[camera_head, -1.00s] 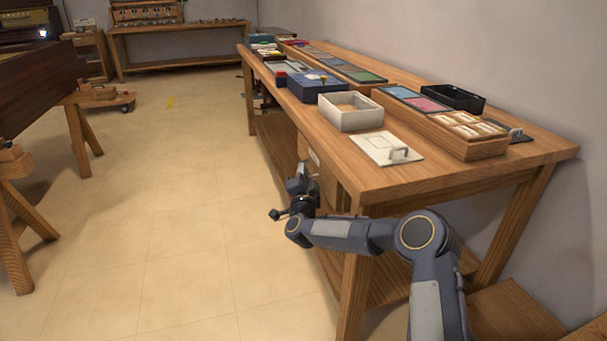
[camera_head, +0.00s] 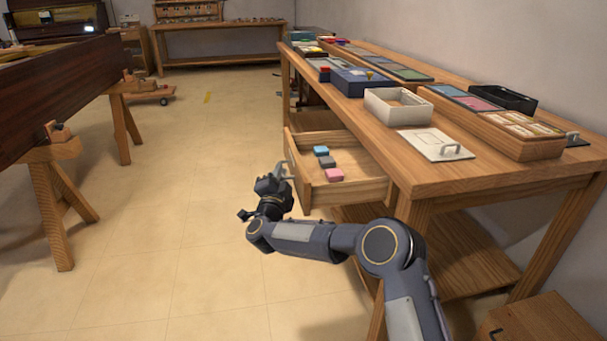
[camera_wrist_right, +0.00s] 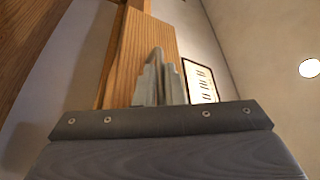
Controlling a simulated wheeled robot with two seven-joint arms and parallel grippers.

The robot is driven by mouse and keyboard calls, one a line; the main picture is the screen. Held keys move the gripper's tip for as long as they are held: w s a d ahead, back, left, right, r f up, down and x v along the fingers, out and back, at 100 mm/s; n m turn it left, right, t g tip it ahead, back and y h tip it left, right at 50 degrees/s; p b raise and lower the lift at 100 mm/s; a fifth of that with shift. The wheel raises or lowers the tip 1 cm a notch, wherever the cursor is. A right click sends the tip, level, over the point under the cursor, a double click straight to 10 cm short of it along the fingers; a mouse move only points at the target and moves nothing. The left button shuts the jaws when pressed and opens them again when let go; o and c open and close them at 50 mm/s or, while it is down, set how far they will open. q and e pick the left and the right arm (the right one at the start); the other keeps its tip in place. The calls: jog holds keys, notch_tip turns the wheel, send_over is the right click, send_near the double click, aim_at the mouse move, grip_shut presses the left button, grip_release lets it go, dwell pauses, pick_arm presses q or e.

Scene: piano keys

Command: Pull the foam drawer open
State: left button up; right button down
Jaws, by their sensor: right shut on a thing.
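The foam drawer (camera_head: 350,193) stands pulled out from under the near side of the long workbench. It is wooden, and blue, dark grey and pink foam blocks (camera_head: 334,174) lie inside. My right gripper (camera_head: 282,172) is at the outer face of the drawer front, shut on the drawer there. The exact part it grips is hidden behind the fingers. In the right wrist view the grey fingers (camera_wrist_right: 158,80) are close together against a wooden panel. My left gripper is not in view.
A trestle (camera_head: 52,185) with a dark wooden case stands at the left. The floor between is clear.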

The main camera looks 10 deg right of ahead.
jog(key=shift+s+a, duration=0.1)
jog(key=shift+a, duration=2.65)
jog(key=c, duration=1.5)
grip_release()
jog(key=p+v, duration=0.1)
jog(key=v, duration=0.6)
jog(key=shift+s+f+p, duration=0.1)
jog(key=shift+s+p, duration=0.2)
jog(key=shift+s, duration=0.1)
jog(key=shift+a, duration=0.1)
